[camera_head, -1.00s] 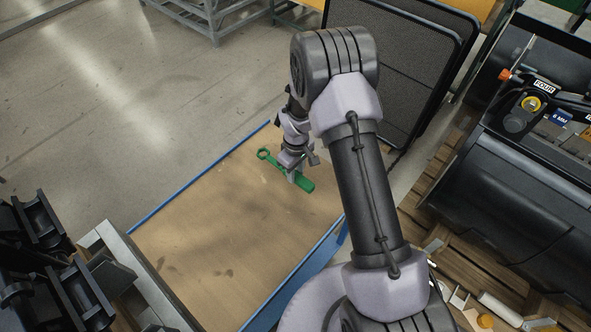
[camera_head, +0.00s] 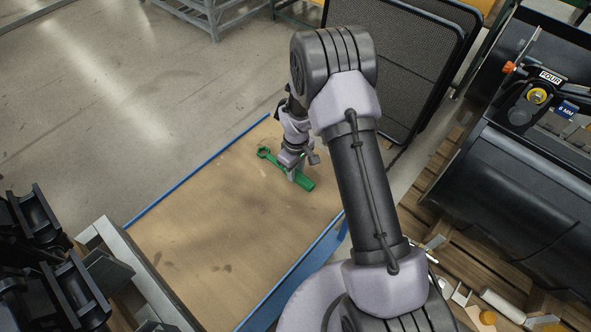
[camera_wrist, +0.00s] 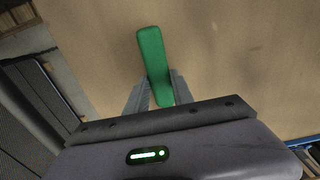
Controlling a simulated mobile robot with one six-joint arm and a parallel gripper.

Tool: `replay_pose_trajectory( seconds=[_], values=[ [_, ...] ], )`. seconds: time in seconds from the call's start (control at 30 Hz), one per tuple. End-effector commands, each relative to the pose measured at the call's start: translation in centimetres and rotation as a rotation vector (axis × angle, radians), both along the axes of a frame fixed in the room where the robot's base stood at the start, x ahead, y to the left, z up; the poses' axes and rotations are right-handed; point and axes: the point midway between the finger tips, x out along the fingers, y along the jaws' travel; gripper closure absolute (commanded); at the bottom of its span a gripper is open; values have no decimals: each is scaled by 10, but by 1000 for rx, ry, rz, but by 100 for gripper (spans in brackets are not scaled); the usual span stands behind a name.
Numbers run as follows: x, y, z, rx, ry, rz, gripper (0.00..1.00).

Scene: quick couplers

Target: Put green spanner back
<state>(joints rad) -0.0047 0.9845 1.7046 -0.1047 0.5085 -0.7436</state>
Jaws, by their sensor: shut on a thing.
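The green spanner (camera_head: 305,183) is over the tan, blue-edged table top (camera_head: 215,240) near its far right corner in the head view. Its ring end points to the upper left and its thick handle to the lower right. My gripper (camera_head: 293,175) is shut on the spanner from above. In the wrist view the green handle (camera_wrist: 151,60) passes between the two fingers of my gripper (camera_wrist: 155,92), and its ring end is hidden. I cannot tell whether the spanner touches the table.
Black mesh panels (camera_head: 395,65) stand behind the table. A black machine (camera_head: 520,190) with a FOUR label and loose parts on wooden slats is at the right. Black brackets (camera_head: 50,260) are at the lower left. The table's middle is clear.

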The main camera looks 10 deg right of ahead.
Motion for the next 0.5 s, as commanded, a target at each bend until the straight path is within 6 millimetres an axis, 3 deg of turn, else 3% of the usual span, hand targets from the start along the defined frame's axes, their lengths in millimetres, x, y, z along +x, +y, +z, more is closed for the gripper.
replay_pose_trajectory(
  seconds=[0.03,0.13,0.17,0.5],
  values=[
    [0,0,-1,1,-1,0,67],
    [0,0,0,0,0,0,48],
    [0,0,0,0,0,0,46],
    [0,0,6,0,0,0,46]
  ],
)
